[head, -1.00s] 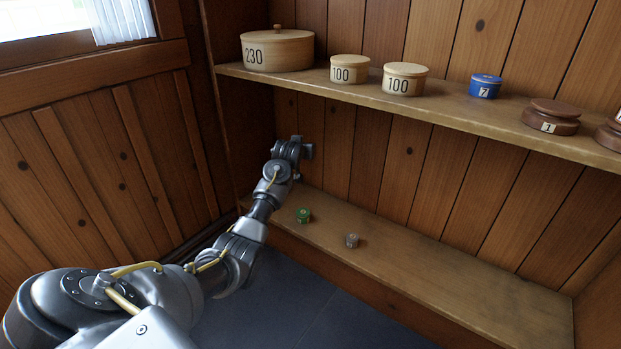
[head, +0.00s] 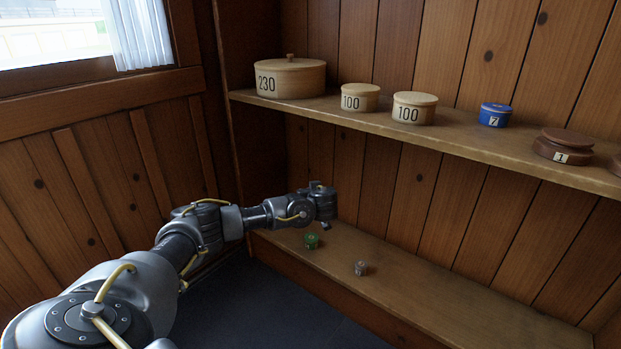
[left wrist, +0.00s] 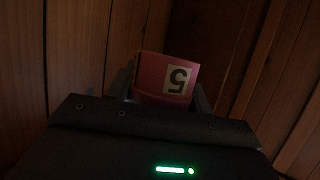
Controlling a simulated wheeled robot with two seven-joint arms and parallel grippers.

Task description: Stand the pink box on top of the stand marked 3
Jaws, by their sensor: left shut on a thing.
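My left gripper (head: 326,208) is under the upper shelf, in front of the back wall and above the lower shelf. In the left wrist view my left gripper (left wrist: 165,92) is shut on a pinkish-red box (left wrist: 164,76) with a "5" label that appears upside down. The box cannot be made out in the head view. A dark brown stand marked 1 (head: 565,147) is on the upper shelf at right. Another brown round piece (head: 616,162) is cut off at the right edge, its mark unseen. No stand marked 3 is visible. My right gripper is not in view.
The upper shelf (head: 460,133) also holds a large round box marked 230 (head: 290,77), two boxes marked 100 (head: 359,98) (head: 414,108) and a blue tin marked 7 (head: 495,115). The lower shelf (head: 440,300) holds a small green piece (head: 311,240) and a small greyish piece (head: 361,268).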

